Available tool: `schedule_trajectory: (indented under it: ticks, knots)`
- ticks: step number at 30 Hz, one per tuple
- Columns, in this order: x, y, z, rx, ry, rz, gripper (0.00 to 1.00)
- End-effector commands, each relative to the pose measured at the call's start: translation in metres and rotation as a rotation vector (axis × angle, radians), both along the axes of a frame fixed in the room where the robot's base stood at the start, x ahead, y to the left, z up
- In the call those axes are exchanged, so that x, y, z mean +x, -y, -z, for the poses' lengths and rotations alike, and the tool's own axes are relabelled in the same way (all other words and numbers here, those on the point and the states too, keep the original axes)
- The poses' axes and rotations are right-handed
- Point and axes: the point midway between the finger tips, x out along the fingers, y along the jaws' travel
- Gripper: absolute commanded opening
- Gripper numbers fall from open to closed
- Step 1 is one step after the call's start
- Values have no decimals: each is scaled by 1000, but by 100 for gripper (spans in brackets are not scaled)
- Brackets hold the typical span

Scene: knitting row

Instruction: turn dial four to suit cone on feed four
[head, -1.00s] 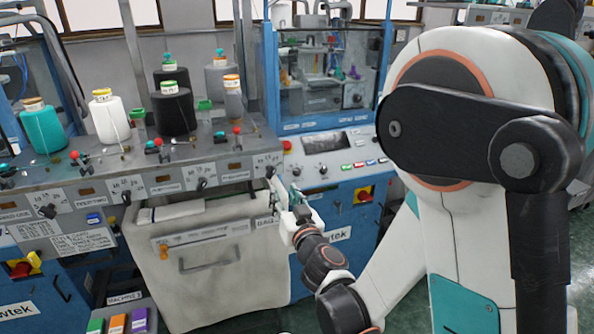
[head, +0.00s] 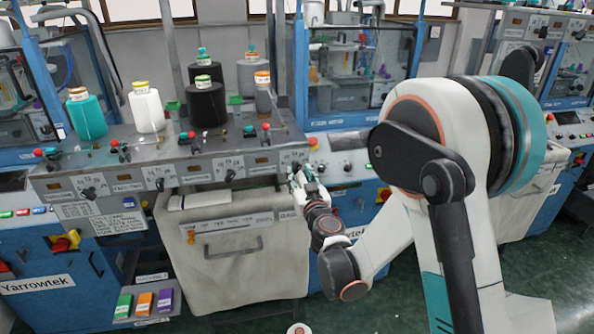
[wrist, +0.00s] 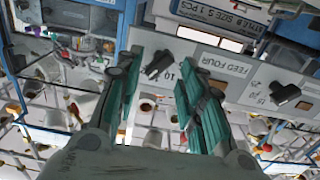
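Dial four (head: 297,167) is a dark knob at the right end of the grey dial panel. In the wrist view dial four (wrist: 160,63) shows between my two fingers, beside the upside-down "FEED FOUR" label (wrist: 225,65). My gripper (wrist: 160,80) is open, one teal-padded finger each side of the knob; contact cannot be made out. In the head view my gripper (head: 304,184) is just below the dial. The dial's exact setting is unreadable.
Dial three (head: 230,175) and dial two (head: 159,184) sit further left. Teal (head: 88,117), white (head: 147,112) and black (head: 207,106) cones stand on the ledge above, with two more behind. A fabric bin (head: 225,275) stands below. A blue cabinet (head: 350,205) adjoins on the right.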

Motion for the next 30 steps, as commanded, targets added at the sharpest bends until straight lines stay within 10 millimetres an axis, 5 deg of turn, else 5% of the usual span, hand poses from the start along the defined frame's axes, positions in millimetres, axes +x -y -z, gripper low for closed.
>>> schedule_trajectory:
  ticks: [9, 20, 25, 30]
  knots:
    - [39, -11, 0, 0, 0, 0, 36]
    - [44, -12, 0, 0, 0, 0, 36]
    - [44, -12, 0, 0, 0, 0, 2]
    - [43, -12, 0, 0, 0, 0, 0]
